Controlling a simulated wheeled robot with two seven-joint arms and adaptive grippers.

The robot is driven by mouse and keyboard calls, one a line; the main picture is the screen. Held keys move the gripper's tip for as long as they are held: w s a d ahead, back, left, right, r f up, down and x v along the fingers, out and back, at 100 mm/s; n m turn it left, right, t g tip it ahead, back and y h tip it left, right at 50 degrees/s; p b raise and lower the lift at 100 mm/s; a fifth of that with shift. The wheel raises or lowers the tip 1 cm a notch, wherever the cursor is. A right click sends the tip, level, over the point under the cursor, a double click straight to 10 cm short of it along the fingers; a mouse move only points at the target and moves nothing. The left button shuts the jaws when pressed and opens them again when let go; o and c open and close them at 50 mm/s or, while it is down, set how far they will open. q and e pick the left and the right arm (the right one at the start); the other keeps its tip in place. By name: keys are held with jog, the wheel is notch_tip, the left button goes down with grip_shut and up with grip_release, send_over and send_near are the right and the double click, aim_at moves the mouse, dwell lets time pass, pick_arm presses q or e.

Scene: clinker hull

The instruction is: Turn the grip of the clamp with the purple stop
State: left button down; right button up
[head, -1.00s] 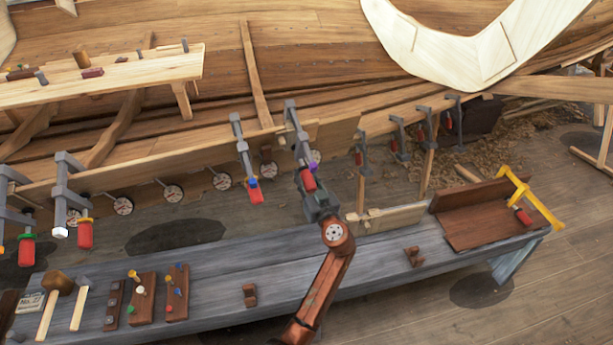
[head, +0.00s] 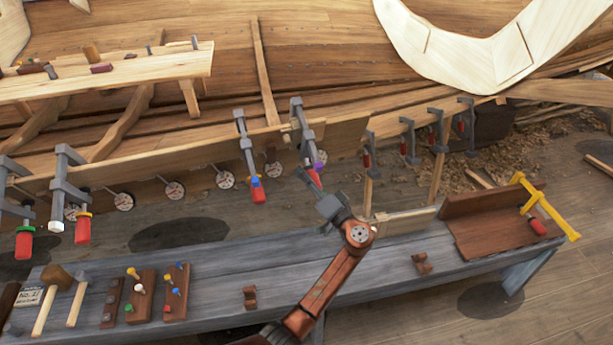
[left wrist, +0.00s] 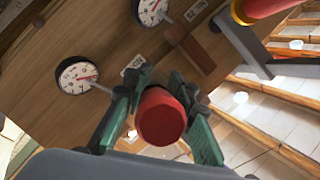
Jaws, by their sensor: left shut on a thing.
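The clamp with the purple stop (head: 319,157) hangs on the plank edge near the middle of the head view. Its red grip (head: 314,178) points down toward my left gripper (head: 314,187). In the left wrist view the red grip (left wrist: 161,117) shows end-on between the green fingers of my left gripper (left wrist: 160,105), which is shut on it. The purple stop is hidden in the left wrist view. My right gripper is not in view.
A clamp with a blue stop (head: 255,181) hangs just left. Clamps with yellow (head: 83,214) and green stops hang further left. Round dials (head: 225,180) line the plank. The grey bench (head: 215,262) stands below, with mallets and pegged boards; a yellow clamp (head: 548,211) lies at its right.

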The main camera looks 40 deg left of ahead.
pick_arm(q)
jog(key=shift+s+d+r+m+g+y, duration=0.1)
jog(key=shift+m+g+y, duration=0.15)
jog(key=shift+m, duration=0.3)
jog(key=shift+s+m+g+y, duration=0.15)
jog(key=shift+m+y, duration=0.2)
jog(key=shift+m, duration=0.2)
jog(key=shift+w, duration=0.1)
jog(key=c, duration=1.5)
grip_release()
jog(key=shift+r, duration=0.1)
jog(key=shift+c, duration=0.2)
jog(key=v, duration=1.2)
